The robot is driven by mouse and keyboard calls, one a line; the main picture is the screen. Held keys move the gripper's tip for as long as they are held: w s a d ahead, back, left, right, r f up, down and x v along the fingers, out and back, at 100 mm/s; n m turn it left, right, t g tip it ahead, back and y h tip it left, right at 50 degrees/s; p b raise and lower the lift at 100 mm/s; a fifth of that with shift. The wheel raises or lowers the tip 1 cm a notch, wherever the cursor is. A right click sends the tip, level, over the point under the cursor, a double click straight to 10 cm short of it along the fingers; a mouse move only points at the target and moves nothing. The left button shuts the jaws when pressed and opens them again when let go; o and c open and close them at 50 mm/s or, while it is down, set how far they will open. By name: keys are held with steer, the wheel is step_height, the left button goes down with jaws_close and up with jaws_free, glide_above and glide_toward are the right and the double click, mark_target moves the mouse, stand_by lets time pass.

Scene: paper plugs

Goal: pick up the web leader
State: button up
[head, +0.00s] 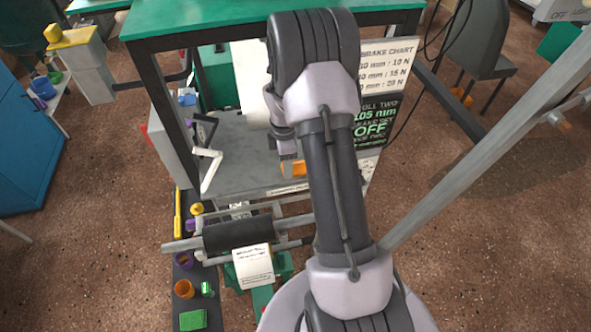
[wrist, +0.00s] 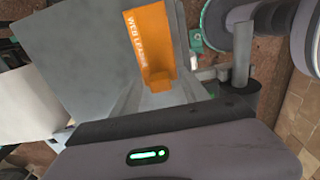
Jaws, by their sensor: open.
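The web leader (wrist: 148,38) is an orange strip with its name printed in white. In the wrist view it lies on a grey surface, with a small raised tab at its near end. In the head view a small part of the orange web leader (head: 298,168) shows beside my arm on the grey bench shelf. My gripper (wrist: 158,92) is open and empty, with its body along the bottom of the wrist view. The tab appears in front of it, between the jaws' sides; I cannot tell the exact gap. My arm hides much of this area in the head view.
A green-topped bench (head: 200,18) stands over the grey shelf (head: 232,150). A dark roller (head: 238,235) lies in front of the shelf. A brake chart (head: 388,62) and a dark sign (head: 376,122) stand to the right. Cups and small parts line a dark strip at lower left.

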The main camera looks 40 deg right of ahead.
steer(key=shift+f, duration=0.1)
steer(key=shift+c, duration=0.4)
jaws_close()
